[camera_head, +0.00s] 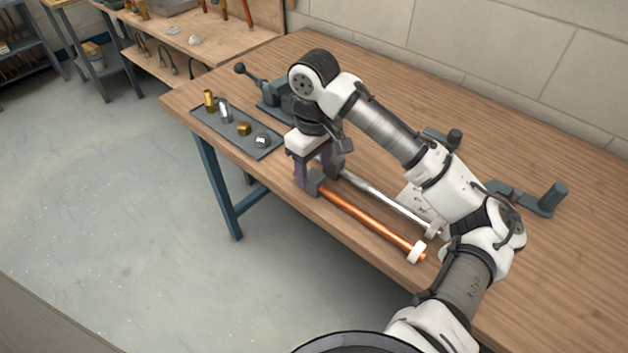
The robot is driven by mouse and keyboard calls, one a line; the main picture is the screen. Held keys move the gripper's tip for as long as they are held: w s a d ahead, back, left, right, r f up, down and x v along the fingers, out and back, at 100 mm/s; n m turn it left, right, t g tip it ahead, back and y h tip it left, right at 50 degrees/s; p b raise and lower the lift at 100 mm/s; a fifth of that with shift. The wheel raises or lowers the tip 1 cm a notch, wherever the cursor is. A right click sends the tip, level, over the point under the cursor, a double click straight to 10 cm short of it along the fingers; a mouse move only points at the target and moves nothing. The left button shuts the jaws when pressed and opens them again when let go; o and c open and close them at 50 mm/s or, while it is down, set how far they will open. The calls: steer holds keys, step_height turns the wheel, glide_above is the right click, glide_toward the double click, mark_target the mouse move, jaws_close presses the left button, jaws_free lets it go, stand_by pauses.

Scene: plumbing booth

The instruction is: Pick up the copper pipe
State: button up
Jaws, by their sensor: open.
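The copper pipe (366,217) lies along the front edge of the wooden table, running from my gripper down to the right. A white collar (416,252) sits near its right end. My gripper (319,175) points down at the pipe's left end, with its fingers apart. The fingers and a dark block hide that end, so I cannot tell whether the pipe lies between the fingers or whether they touch it.
A silver pipe (385,197) lies parallel behind the copper one. A dark tray (208,114) with several brass and silver fittings is at the left. A grey tool with an upright handle (552,197) stands at right. The table's far right is clear.

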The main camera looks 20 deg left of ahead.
mark_target(314, 174)
steer(key=shift+f+p, duration=0.3)
steer(key=shift+f, duration=1.55)
steer(key=c, duration=1.2)
steer(key=shift+r, duration=0.2)
